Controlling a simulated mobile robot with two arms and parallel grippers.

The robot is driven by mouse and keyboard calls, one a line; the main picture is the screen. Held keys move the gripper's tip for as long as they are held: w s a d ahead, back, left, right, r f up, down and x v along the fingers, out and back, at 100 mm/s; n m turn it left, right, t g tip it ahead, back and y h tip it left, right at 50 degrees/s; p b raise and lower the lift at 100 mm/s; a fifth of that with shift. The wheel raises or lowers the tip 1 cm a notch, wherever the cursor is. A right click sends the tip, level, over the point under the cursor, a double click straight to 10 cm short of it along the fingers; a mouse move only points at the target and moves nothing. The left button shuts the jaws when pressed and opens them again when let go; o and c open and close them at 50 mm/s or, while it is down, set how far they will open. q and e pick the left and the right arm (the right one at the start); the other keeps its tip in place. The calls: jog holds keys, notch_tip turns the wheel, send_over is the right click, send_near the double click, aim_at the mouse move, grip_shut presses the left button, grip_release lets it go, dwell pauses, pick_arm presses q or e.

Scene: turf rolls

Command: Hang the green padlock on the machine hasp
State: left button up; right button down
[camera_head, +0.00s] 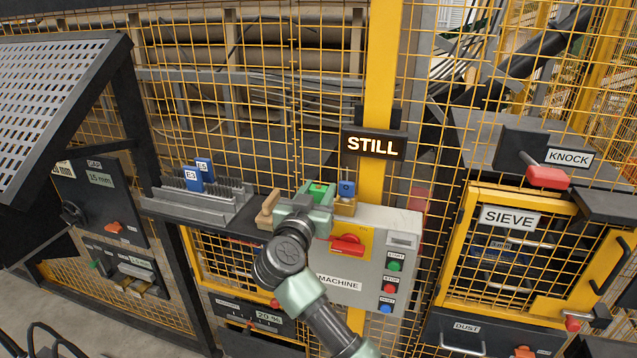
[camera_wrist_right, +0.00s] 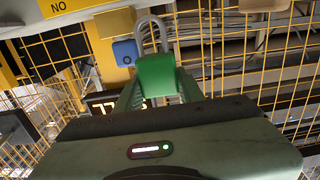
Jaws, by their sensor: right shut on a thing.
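My right gripper (camera_head: 316,194) is shut on the green padlock (camera_head: 319,189), above the top left of the grey machine box (camera_head: 400,225). In the right wrist view the green padlock (camera_wrist_right: 156,75) sits at the fingertips with its metal shackle (camera_wrist_right: 152,30) pointing away from the gripper. The machine box has a red switch handle (camera_head: 347,244) on a yellow plate, partly behind my right arm. I cannot clearly make out the hasp. My left gripper is not in view.
A blue padlock (camera_head: 347,188) is at a tan block (camera_head: 345,207) just right of the gripper. The lit STILL sign (camera_head: 375,145) is on the yellow post above. A grey rack (camera_head: 205,203) with blue tags stands left. Yellow mesh fence is behind.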

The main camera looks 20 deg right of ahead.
jog(key=shift+f, duration=0.5)
dwell(0.5)
jog(key=shift+p, duration=0.8)
dwell(0.4)
jog(key=shift+p, duration=0.8)
dwell(0.3)
jog(key=shift+p, duration=0.7)
